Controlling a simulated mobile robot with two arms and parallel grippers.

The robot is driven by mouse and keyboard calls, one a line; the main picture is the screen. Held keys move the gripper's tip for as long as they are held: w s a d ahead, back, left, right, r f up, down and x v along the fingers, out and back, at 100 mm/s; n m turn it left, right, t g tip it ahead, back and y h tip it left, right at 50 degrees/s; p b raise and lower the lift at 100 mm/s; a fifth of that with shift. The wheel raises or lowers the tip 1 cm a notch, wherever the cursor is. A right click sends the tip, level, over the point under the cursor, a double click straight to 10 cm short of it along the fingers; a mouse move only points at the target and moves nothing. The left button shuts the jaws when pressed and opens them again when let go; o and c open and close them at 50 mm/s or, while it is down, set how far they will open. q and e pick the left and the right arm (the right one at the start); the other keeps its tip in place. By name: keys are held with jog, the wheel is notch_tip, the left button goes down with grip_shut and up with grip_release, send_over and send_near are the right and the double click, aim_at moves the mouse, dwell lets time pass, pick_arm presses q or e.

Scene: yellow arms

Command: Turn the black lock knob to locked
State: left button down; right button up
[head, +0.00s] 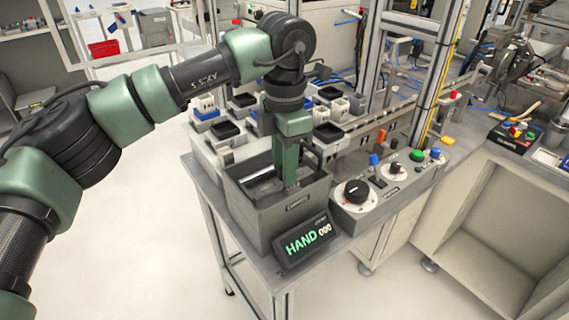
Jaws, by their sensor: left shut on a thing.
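A large black knob (356,190) sits on a round white dial on the grey control panel (380,207). A smaller black knob (396,168) sits on a white dial further back on the same panel. The labels are too small to read, so I cannot tell which one is the lock knob. My left gripper (291,182) points down into a grey bin (297,207), left of the panel and apart from both knobs. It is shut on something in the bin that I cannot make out. My right gripper is not in view.
A display (306,240) reading "HAND 000" stands in front of the bin. Blue (374,160), green (417,155) and other small controls stand on the panel's far side. Several small bins (240,103) lie behind. Frame posts (430,85) rise behind the panel.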

pick_arm(q)
jog(key=c, duration=1.1)
grip_release()
notch_tip(320, 180, up, 8)
jog(key=shift+f, duration=0.1)
